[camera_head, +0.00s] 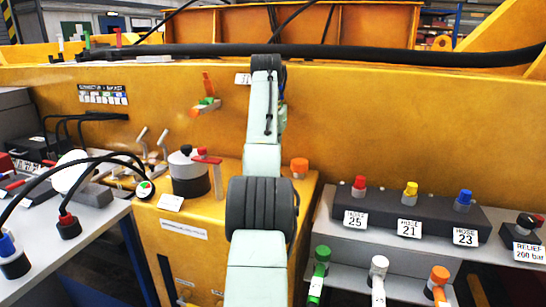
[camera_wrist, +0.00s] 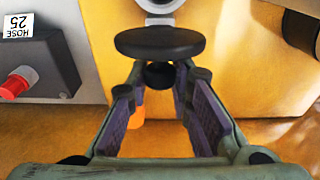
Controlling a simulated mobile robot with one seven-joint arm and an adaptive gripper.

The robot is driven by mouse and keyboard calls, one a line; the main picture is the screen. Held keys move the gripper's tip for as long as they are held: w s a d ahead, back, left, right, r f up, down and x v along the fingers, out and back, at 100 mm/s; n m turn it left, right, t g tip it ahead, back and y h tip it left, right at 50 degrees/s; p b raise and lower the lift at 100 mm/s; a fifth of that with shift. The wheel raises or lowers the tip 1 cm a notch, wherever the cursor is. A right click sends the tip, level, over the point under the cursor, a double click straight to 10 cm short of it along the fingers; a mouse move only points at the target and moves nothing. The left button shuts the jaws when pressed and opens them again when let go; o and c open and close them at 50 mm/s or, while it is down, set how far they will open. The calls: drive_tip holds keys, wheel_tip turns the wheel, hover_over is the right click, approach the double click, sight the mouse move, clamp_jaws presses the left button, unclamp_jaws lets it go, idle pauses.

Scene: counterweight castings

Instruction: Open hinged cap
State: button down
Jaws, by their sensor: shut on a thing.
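A black, disc-shaped cap (camera_wrist: 160,41) shows in the wrist view, just beyond my fingertips. A smaller dark round part (camera_wrist: 160,75) sits under it, between the fingers. A silvery round fitting (camera_wrist: 160,6) lies behind the disc at the top edge and is cut off by the frame. My gripper (camera_wrist: 160,72) has one finger on each side of the dark part and is shut on the cap. The exact contact and the hinge are hard to make out. In the head view, my arm hides the cap and the gripper.
A grey block with a red-capped port (camera_wrist: 18,84) and a HOSE 25 label (camera_wrist: 26,38) is at left in the wrist view. In the head view, an orange knob (camera_head: 299,167) stands right of my arm, and a grey pot (camera_head: 188,172) stands left. A black hose (camera_head: 400,56) crosses above.

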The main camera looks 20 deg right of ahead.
idle(0.4)
drive_tip(key=c, duration=1.4)
unclamp_jaws()
drive_tip(key=shift+d, duration=0.1)
